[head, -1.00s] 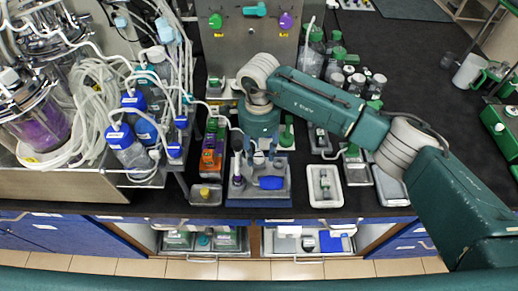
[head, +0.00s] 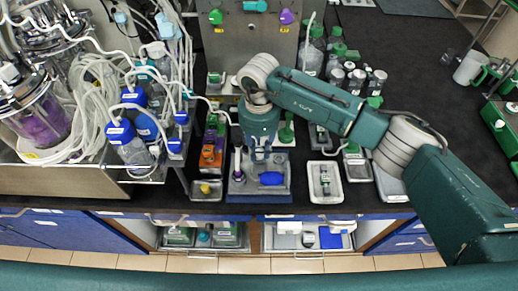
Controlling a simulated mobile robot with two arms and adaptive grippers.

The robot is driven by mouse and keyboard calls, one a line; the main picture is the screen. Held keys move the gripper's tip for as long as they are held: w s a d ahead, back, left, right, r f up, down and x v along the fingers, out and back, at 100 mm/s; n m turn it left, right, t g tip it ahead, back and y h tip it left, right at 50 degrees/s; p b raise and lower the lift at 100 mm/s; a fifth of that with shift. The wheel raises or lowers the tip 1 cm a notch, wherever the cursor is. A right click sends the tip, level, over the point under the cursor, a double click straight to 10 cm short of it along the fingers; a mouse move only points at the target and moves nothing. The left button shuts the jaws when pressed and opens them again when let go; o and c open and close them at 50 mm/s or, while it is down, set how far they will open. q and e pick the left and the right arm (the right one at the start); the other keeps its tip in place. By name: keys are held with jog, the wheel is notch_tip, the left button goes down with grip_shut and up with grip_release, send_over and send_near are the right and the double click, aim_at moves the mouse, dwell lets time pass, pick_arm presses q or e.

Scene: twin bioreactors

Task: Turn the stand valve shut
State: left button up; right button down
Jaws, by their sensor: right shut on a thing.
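The stand (head: 239,188) is a blue-grey tray-like base near the front edge of the dark bench. How far the valve is turned cannot be seen. My left gripper is not in view.
A white tray (head: 325,196) lies right of the stand, and a small grey dish (head: 206,191) left of it. Blue-capped bottles (head: 128,145) and tangled tubing crowd the left. A metal panel with coloured knobs (head: 255,6) stands behind.

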jog(key=shift+w+f+m+b, duration=0.1)
jog(key=shift+f+m+b, duration=0.05)
jog(key=shift+m+b, duration=0.4)
jog(key=m+b, duration=0.6)
jog(key=m, duration=0.1)
jog(key=m+b, duration=0.4)
jog(key=m, duration=0.1)
jog(key=shift+r+m+b, duration=0.2)
jog(key=shift+m+b, duration=1.2)
jog(key=shift+m, duration=0.75)
jog(key=c, duration=1.5)
grip_release()
jog(key=shift+o, duration=0.2)
